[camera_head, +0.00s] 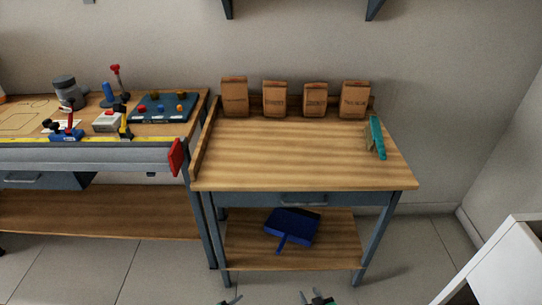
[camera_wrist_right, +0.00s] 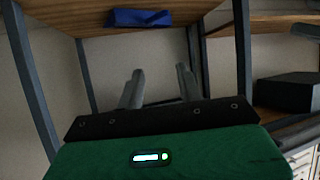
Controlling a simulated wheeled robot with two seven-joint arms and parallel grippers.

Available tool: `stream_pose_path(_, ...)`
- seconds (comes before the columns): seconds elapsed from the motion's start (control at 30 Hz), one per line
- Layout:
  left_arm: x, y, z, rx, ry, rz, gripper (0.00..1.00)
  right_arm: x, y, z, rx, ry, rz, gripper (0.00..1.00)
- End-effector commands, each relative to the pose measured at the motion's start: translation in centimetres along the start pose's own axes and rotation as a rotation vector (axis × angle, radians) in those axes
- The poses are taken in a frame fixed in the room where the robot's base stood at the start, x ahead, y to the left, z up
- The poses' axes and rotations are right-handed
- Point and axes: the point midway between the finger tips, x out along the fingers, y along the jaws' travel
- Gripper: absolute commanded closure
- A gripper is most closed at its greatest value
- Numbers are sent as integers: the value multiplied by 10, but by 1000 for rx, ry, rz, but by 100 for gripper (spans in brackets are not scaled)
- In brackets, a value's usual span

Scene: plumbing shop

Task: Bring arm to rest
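My right gripper (camera_head: 317,298) shows at the bottom edge of the head view, in front of the wooden workbench. In the right wrist view its two grey fingers (camera_wrist_right: 160,88) stand apart with nothing between them. Only a small tip of my left gripper (camera_head: 230,301) shows at the bottom edge of the head view, too little to tell its opening. Both grippers are low, in front of the bench and apart from it. Most of both arms is hidden below the picture.
The wooden bench (camera_head: 300,155) has a mostly clear top. Several brown paper bags (camera_head: 235,97) stand at its back, and a teal-handled brush (camera_head: 376,137) at its right. A blue dustpan (camera_head: 292,226) lies on its lower shelf. A tool-laden bench adjoins left; a white cabinet (camera_head: 510,262) stands lower right.

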Motion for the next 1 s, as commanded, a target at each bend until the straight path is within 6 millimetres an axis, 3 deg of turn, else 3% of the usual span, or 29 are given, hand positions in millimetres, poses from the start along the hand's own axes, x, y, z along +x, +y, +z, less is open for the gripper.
stream_pose_path(0.03, -27, 6, 8, -77, -86, -13, 59, -23, 2, 21, 4, -91, 4, 64)
stream_pose_path(0.17, -88, 41, 54, -271, -320, -45, 59, -77, 6, 100, 14, -311, 15, 64)
stream_pose_path(0.3, -168, 94, 91, -473, -576, -52, 59, -155, 8, 176, 26, -545, 24, 64)
stream_pose_path(0.4, -229, 136, 107, -606, -748, -42, 59, -216, 8, 220, 35, -697, 29, 64)
stream_pose_path(0.5, -285, 176, 114, -720, -894, -26, 59, -273, 7, 253, 42, -825, 32, 64)
stream_pose_path(0.6, -327, 207, 114, -806, -1002, -8, 59, -318, 6, 276, 48, -921, 35, 64)
stream_pose_path(0.7, -354, 228, 113, -863, -1070, 5, 59, -347, 5, 290, 52, -981, 37, 64)
stream_pose_path(0.8, -367, 238, 112, -891, -1103, 11, 59, -362, 5, 298, 54, -1012, 38, 64)
stream_pose_path(1.0, -369, 241, 114, -897, -1112, 13, 59, -364, 4, 301, 54, -1019, 38, 64)
